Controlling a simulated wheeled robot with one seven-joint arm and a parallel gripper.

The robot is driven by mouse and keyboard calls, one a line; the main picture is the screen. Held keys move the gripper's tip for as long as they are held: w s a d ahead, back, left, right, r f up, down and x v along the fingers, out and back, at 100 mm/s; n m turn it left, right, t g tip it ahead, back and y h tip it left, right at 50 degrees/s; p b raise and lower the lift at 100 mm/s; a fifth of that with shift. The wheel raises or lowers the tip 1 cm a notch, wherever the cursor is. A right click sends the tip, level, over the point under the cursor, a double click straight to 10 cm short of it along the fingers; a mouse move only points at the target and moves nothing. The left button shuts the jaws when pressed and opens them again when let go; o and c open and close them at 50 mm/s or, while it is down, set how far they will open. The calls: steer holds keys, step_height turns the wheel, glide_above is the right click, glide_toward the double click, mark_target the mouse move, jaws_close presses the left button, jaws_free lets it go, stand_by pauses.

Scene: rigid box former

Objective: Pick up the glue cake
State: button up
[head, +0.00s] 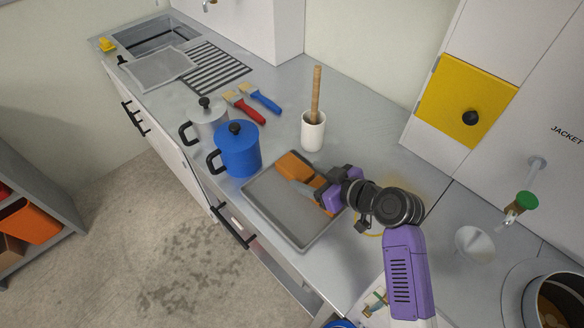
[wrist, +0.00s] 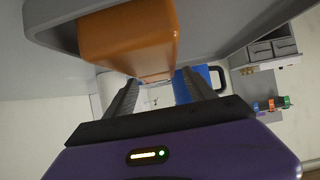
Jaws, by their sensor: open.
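The glue cake is likely the orange-brown block (head: 294,164) lying on the grey tray (head: 275,210). More orange shows at the other side of my gripper, and I cannot tell whether it is the same block. My gripper (head: 316,184) is low over the tray at the block, hiding part of it. In the wrist view the block (wrist: 130,42) fills the upper middle, close to the open fingers (wrist: 160,88), with nothing seen held between them. I cannot tell whether a finger touches it.
A blue lidded pot (head: 239,152) and a metal pot (head: 209,118) stand left of the tray. A white holder (head: 313,132) with a wooden handle stands behind. Red (head: 246,108) and blue (head: 264,101) brushes lie further back. A white funnel (head: 474,243) is at right.

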mark_target(298, 177)
steer(key=shift+p+x, duration=0.65)
steer(key=shift+x, duration=1.9)
steer(key=shift+w, duration=0.15)
steer(key=shift+c, duration=0.2)
steer(key=shift+d+r, duration=0.1)
jaws_close()
step_height(298, 177, up, 20)
steer(key=b, duration=0.1)
steer(key=shift+b, duration=0.35)
